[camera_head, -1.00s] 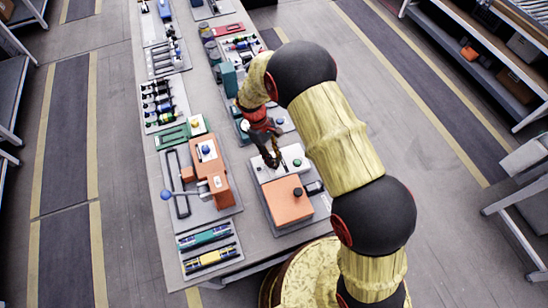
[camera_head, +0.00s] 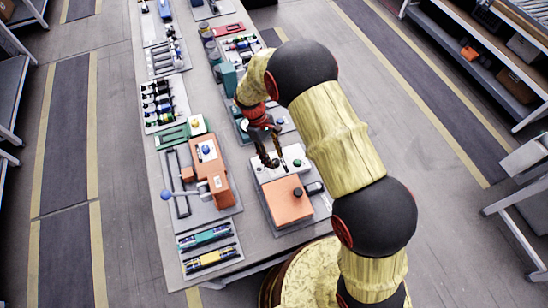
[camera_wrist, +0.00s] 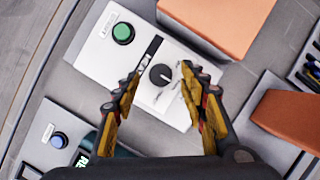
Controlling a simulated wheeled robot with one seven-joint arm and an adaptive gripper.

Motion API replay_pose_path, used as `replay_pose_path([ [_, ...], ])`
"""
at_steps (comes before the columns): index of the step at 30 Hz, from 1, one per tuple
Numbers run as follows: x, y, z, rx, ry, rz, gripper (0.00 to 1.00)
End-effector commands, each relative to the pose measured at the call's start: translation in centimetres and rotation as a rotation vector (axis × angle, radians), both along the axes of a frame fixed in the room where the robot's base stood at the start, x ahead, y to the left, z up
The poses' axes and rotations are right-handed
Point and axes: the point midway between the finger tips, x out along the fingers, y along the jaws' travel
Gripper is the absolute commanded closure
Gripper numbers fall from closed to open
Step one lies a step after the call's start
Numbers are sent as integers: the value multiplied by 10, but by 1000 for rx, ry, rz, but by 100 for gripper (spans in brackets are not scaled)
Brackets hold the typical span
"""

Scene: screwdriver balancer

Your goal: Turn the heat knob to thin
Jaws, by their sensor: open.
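In the wrist view, the heat knob (camera_wrist: 160,75) is a round black dial with a light pointer line. It sits on a white control panel (camera_wrist: 98,48) with faint markings beside the dial, too small to read. My gripper (camera_wrist: 163,82) is open, one finger on each side of the knob, with a visible gap on both sides. In the head view, my gripper (camera_head: 271,162) hangs over the panel (camera_head: 262,176) and hides the knob. I cannot tell its exact height above the panel.
A green button (camera_wrist: 123,33) and a black slot (camera_wrist: 152,46) are on the same panel. An orange box (camera_head: 288,202) with a black knob on top adjoins it. An orange press with a lever (camera_head: 214,178) stands to the left. Trays of tools (camera_head: 160,100) fill the table beyond.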

Motion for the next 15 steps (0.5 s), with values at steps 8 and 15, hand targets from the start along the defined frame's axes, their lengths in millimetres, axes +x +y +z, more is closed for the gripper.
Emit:
replay_pose_path([
  [8, 17, 15, 51, 1, -5, 1, 57],
  [15, 27, 26, 87, 1, -2, 0, 57],
])
